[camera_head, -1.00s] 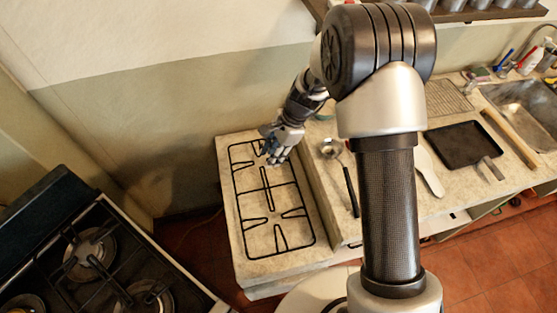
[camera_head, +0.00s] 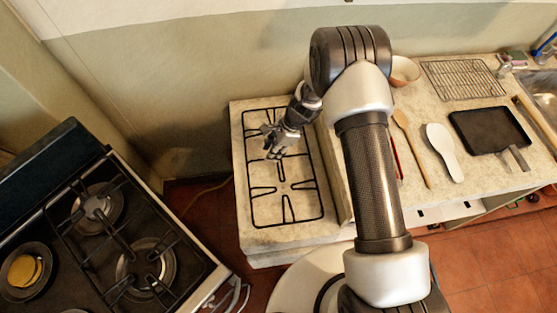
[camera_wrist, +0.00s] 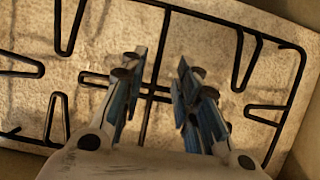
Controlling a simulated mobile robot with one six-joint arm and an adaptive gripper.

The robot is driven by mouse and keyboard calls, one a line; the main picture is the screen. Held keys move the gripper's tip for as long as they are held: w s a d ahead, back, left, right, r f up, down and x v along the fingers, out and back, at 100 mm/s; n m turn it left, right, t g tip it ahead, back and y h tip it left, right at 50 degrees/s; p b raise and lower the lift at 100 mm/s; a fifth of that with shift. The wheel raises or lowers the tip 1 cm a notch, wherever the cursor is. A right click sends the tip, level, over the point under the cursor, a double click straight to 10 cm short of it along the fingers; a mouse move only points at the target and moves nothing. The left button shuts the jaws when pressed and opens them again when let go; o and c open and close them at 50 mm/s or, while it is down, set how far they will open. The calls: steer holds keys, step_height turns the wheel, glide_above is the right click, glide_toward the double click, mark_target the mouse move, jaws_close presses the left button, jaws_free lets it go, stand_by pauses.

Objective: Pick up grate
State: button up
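The grate (camera_head: 281,187) is a black wire frame with inward prongs and a central bar. It lies flat on the pale stone counter at the left end. It also fills much of the wrist view (camera_wrist: 148,112). My gripper (camera_head: 279,151) is over the upper-middle part of the grate. In the wrist view my gripper (camera_wrist: 158,72) is open, with its fingers apart on either side of a thin bar near the grate's centre. I cannot tell how far the fingertips are above the bar or whether they touch it.
A black stove (camera_head: 120,220) stands at the left, with a floor gap between it and the counter. On the right counter lie a wooden spoon (camera_head: 411,145), a white spatula (camera_head: 444,150), a black pan (camera_head: 488,130), a wire rack (camera_head: 462,80) and a bowl (camera_head: 404,71).

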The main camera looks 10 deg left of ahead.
steer(key=b+x, duration=0.1)
steer(key=x, duration=0.4)
steer(key=shift+s+f+b, duration=0.1)
steer(key=shift+f+b, duration=0.1)
steer(key=shift+b, duration=0.2)
steer(key=shift+r, duration=0.1)
jaws_close()
stand_by(0.5)
